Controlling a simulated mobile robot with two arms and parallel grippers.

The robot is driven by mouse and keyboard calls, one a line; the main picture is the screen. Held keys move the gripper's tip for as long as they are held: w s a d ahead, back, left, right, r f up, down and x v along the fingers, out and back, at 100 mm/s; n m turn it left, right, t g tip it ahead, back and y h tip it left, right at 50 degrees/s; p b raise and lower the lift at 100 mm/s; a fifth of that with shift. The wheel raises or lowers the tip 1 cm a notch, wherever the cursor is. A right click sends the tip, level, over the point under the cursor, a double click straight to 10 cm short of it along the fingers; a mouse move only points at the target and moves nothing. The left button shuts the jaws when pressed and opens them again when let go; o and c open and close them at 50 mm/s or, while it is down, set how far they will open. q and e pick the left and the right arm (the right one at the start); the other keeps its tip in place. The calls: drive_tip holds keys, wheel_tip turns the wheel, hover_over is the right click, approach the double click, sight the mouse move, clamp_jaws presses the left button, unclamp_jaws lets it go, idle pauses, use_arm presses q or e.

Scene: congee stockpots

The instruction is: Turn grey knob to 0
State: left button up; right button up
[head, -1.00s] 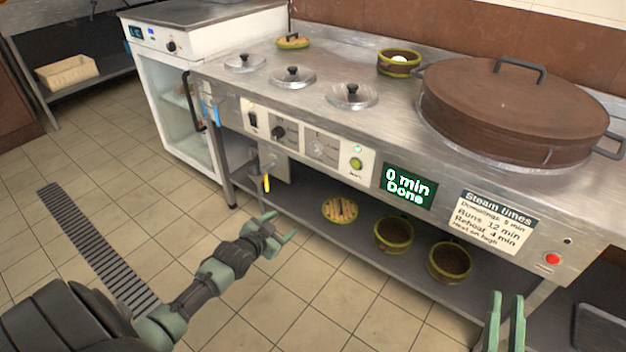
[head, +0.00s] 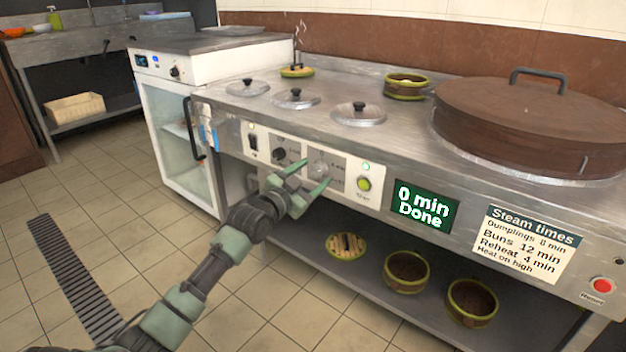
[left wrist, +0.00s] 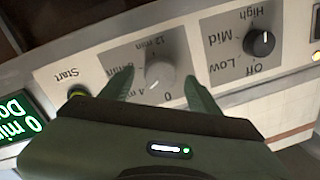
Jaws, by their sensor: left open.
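The grey knob (left wrist: 160,78) sits on a grey dial plate marked 0, 4 min and 12 min, with another marking partly hidden. In the left wrist view it lies between the two fingers of my open left gripper (left wrist: 160,88), which do not visibly grip it. In the head view the grey knob (head: 319,169) shows just above my left gripper (head: 308,180), partly behind a fingertip. The display (head: 424,206) to the right reads "0 min Done". My right gripper is out of view.
A black knob (left wrist: 259,42) marked Off, Low, Mid, High is beside the grey one. A green start button (head: 364,184) is on the other side. A red reset button (head: 602,285) is far right. Baskets (head: 407,271) stand on the shelf below.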

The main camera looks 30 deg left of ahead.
use_arm(q)
drive_tip(key=shift+w, duration=0.35)
clamp_jaws()
